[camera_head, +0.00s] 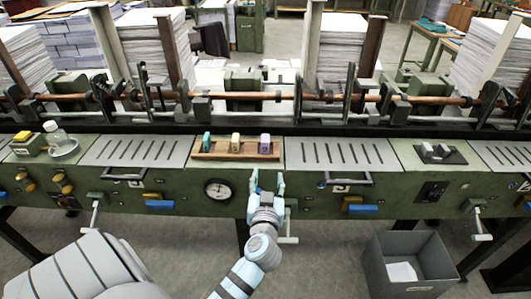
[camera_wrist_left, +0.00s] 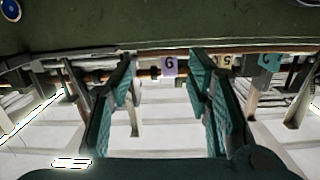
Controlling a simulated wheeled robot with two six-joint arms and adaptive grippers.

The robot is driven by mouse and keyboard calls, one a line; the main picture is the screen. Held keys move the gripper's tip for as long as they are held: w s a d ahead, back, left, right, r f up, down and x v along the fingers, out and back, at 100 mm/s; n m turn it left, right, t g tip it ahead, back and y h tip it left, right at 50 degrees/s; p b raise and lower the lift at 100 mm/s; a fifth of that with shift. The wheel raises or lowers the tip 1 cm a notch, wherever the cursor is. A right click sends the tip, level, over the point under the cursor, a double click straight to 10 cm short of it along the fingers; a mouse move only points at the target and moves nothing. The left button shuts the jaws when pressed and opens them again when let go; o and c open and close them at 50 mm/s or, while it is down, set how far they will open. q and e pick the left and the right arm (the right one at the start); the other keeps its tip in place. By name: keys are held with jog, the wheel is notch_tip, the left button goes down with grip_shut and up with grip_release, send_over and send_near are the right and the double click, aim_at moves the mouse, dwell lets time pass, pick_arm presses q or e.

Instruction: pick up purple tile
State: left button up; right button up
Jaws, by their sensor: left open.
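The purple tile (camera_head: 265,144) stands at the right end of a shallow wooden tray (camera_head: 220,156) on the green machine's top. A cream tile (camera_head: 235,143) and a teal tile (camera_head: 207,142) stand to its left. My left gripper (camera_head: 267,182) is open and empty, in front of the machine and just below the purple tile in the head view. In the left wrist view the purple tile (camera_wrist_left: 169,66) shows a dark digit and appears between the open fingers, beyond their tips. The cream tile (camera_wrist_left: 225,62) and teal tile (camera_wrist_left: 265,62) are to its right there. My right gripper is not in view.
Slotted grey plates (camera_head: 340,153) flank the tray. A round gauge (camera_head: 218,189) and handles are on the front panel. A copper-coloured rod (camera_head: 250,96) runs behind the tray, with paper stacks (camera_head: 340,45) beyond. A glass bottle (camera_head: 60,143) stands at left and a grey bin (camera_head: 410,265) at lower right.

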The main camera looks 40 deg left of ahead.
pick_arm(q)
jog(key=n+y, duration=0.1)
send_near(265, 134)
jog(key=shift+t, duration=0.3)
jog(key=p+x, duration=0.2)
jog(key=x, duration=0.7)
jog(key=shift+a+f, duration=0.15)
jog(key=shift+w+a+f, duration=0.15)
jog(key=shift+w+a, duration=0.1)
jog(key=shift+w, duration=0.1)
grip_shut()
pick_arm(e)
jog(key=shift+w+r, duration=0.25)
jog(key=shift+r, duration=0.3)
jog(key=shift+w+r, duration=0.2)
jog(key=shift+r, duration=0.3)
